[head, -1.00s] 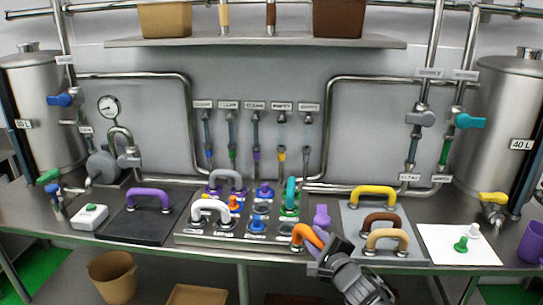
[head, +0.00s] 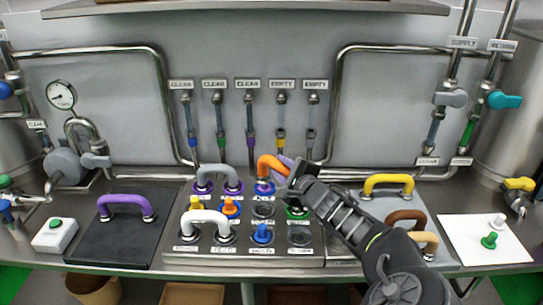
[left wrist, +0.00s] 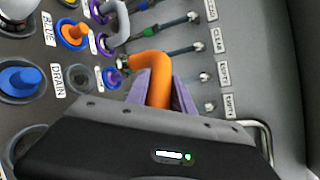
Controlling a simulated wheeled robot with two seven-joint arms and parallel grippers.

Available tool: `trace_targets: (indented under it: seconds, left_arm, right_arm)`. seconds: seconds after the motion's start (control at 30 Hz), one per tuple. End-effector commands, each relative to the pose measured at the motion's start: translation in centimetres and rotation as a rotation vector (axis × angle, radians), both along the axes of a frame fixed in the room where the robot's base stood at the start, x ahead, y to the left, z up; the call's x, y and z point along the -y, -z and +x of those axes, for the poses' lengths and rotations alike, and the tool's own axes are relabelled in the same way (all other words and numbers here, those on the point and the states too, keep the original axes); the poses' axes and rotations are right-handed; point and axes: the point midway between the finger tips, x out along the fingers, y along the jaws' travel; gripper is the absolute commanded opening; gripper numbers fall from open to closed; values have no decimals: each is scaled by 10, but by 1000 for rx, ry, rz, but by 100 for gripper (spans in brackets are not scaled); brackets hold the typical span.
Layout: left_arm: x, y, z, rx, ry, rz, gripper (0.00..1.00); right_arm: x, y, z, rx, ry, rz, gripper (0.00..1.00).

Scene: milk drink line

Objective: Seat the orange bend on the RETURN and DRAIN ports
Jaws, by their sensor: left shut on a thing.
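The orange bend (head: 268,162) is in my left gripper (head: 289,172) above the back of the port panel (head: 245,253). In the left wrist view the purple fingers (left wrist: 158,90) are shut on the orange bend (left wrist: 150,62), and one metal-tipped end shows. The DRAIN label (left wrist: 57,80) is beside an open dark port (left wrist: 80,78). I cannot read a RETURN label. My gripper hides part of the panel's back right. My right gripper is not in view.
A grey bend (head: 218,171) and a white bend (head: 205,217) stand on the panel, with an orange plug (head: 230,206) and a blue plug (head: 262,233) nearby. A yellow bend (head: 388,180) stands on the right mat.

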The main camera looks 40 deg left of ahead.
Motion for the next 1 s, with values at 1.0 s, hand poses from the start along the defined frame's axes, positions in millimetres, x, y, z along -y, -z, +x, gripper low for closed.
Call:
trace_targets:
  seconds: [1.0]
  left_arm:
    - [0, 45, 0, -1, 0, 3, 0]
  right_arm:
    - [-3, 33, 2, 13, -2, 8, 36]
